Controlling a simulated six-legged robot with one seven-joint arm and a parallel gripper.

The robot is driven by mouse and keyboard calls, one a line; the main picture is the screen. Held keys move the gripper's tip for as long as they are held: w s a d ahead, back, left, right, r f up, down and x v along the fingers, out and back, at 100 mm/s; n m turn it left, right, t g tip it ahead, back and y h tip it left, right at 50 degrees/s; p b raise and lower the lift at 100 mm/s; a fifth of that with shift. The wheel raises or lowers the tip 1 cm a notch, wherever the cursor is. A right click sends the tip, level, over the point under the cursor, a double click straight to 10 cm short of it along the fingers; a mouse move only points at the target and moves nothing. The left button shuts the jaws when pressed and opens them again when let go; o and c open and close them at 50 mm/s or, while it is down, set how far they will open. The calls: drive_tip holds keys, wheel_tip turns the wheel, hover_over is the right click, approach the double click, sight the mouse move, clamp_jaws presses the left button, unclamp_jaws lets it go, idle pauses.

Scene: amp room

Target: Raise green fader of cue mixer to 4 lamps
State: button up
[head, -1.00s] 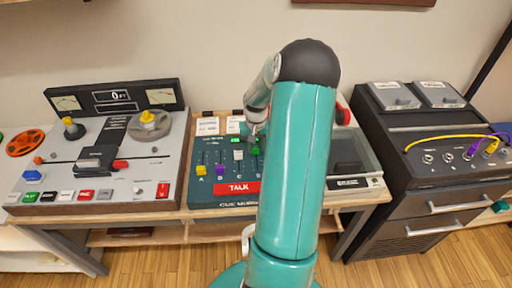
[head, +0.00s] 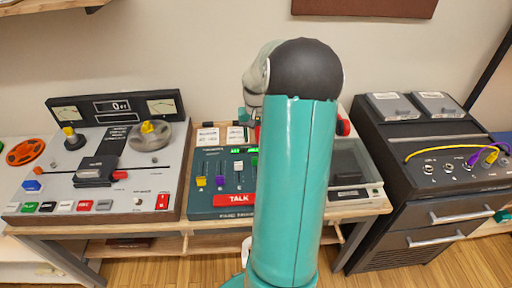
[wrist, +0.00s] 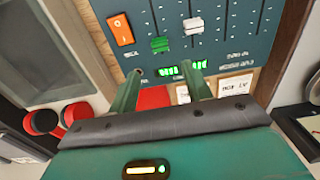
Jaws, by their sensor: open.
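The cue mixer is a dark teal panel (head: 212,205) on the bench, left of my arm in the head view. In the wrist view its green fader (wrist: 160,45) sits near the lamp end of its slot, closer to the lamps than the white fader (wrist: 193,25). Green lamps (wrist: 183,69) are lit in a row; my finger partly overlaps them, so their number is unclear. My gripper (wrist: 163,92) is open and empty, its two fingers apart, short of the green fader and not around it. In the head view my arm hides most of the gripper.
An orange switch (wrist: 120,28) is beside the green fader. Yellow (head: 201,181) and purple (head: 221,181) faders and a red TALK bar (head: 236,199) share the panel. A tape machine (head: 150,180) stands left, a patch cabinet (head: 440,195) right. White cards (head: 208,137) stand behind the mixer.

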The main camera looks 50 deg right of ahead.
drive_tip(key=shift+r, duration=1.6)
drive_tip(key=w+a+r+n+t+h, duration=0.15)
drive_tip(key=a+r, duration=0.25)
drive_tip(key=a, duration=0.4)
drive_tip(key=a+r+n, duration=0.2)
drive_tip(key=a+r, duration=0.2)
drive_tip(key=a, duration=0.3)
drive_tip(key=w+a+r+n+h, duration=0.1)
drive_tip(key=a+r, duration=0.3)
drive_tip(key=a, duration=0.4)
drive_tip(key=s+a+r+n+t+y, duration=0.1)
drive_tip(key=s+a+n+t, duration=0.1)
drive_tip(key=s+a, duration=0.3)
drive_tip(key=s+a+r+n+t+y, duration=0.1)
drive_tip(key=s+a, duration=0.4)
drive_tip(key=a, duration=0.9)
drive_tip(key=shift+s+n+t, duration=0.4)
drive_tip(key=shift+n+t, duration=0.15)
drive_tip(key=shift+n, duration=0.6)
